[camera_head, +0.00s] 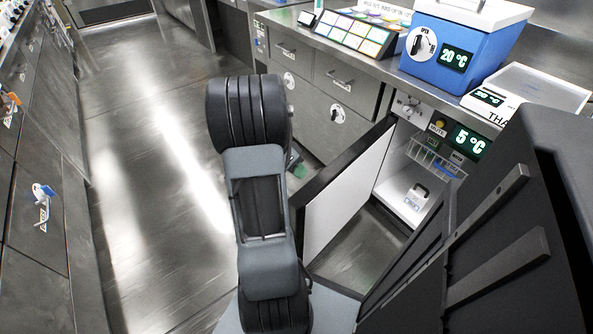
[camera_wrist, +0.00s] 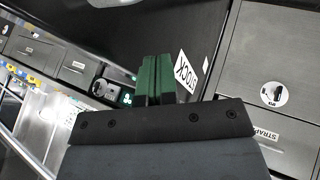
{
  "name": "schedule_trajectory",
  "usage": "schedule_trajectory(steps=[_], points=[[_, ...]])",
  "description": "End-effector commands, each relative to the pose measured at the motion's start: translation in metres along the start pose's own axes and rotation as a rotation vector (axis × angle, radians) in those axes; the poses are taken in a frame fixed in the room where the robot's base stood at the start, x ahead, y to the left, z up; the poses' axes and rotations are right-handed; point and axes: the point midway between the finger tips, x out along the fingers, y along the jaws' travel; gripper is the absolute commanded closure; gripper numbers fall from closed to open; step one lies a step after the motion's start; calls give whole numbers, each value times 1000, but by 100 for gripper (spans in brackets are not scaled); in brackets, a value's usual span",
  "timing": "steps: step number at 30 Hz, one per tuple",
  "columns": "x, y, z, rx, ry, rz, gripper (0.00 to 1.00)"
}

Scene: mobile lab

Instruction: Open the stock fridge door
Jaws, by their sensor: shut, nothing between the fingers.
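The stock fridge is under the counter, with a 5 °C display (camera_head: 468,141). Its door (camera_head: 347,192) stands swung open, white inner face toward the fridge opening and dark edge toward my arm. Inside, a wire basket (camera_head: 436,155) and a white box with a dark handle (camera_head: 412,199) show. In the wrist view the door's black outer face (camera_wrist: 200,35) carries a STOCK label (camera_wrist: 186,76). My gripper (camera_wrist: 153,62) has its green fingers shut together and empty in front of that face. I cannot tell whether they touch it. My arm hides most of the gripper in the head view.
Closed drawers and cupboards (camera_head: 327,117) line the counter left of the fridge. A blue 20 °C cooler (camera_head: 440,47) and a white device (camera_head: 540,88) stand on top. Cabinets (camera_head: 35,190) line the left side. The floor aisle (camera_head: 150,170) between is clear.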

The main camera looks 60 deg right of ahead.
Motion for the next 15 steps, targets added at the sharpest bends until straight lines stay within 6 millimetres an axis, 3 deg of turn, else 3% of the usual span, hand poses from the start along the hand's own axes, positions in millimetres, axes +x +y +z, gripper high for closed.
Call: schedule_trajectory(steps=[8,15], points=[[-10,-1,1,-4,4,-5,100],[-54,0,-1,-3,4,-6,100]])
